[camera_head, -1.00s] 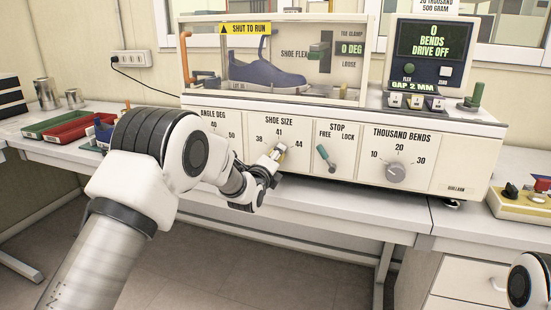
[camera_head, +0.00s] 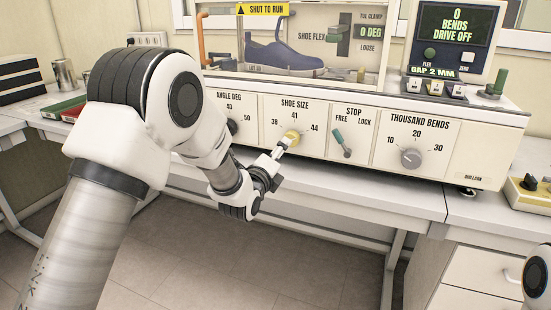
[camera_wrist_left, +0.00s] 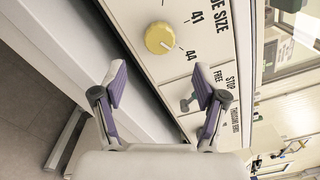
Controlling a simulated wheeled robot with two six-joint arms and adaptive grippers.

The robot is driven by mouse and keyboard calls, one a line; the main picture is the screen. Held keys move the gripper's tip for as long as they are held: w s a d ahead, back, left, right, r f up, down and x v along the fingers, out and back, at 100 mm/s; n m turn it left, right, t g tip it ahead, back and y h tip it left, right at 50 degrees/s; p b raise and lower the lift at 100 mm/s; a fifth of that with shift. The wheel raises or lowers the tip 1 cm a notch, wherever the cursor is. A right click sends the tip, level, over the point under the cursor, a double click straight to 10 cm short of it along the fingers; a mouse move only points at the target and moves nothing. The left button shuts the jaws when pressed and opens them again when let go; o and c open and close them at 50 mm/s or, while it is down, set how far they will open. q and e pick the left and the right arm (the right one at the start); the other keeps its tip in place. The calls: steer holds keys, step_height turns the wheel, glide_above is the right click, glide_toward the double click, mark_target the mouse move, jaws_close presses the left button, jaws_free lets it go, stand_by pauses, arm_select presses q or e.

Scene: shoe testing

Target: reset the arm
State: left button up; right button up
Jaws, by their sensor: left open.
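My left gripper (camera_head: 279,154) is in front of the tester's panel, just below and left of the yellow shoe size knob (camera_head: 292,138). In the left wrist view the two fingers of the gripper (camera_wrist_left: 158,85) are apart with nothing between them. The yellow knob (camera_wrist_left: 159,38) sits beyond the fingertips, clear of them. Its pale mark appears to point towards 44. My left arm (camera_head: 150,130) reaches in from the left and hides part of the panel. My right gripper is out of view; only a piece of the right arm shows at the lower right edge.
The panel also has a green stop lever (camera_head: 342,143) and a thousand bends knob (camera_head: 411,158). A blue shoe (camera_head: 283,58) is behind the clear window above. A yellow-topped box (camera_head: 528,194) stands on the right bench. Space below the bench front is free.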

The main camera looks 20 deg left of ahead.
arm_select(q)
steer(key=shift+s, duration=1.2)
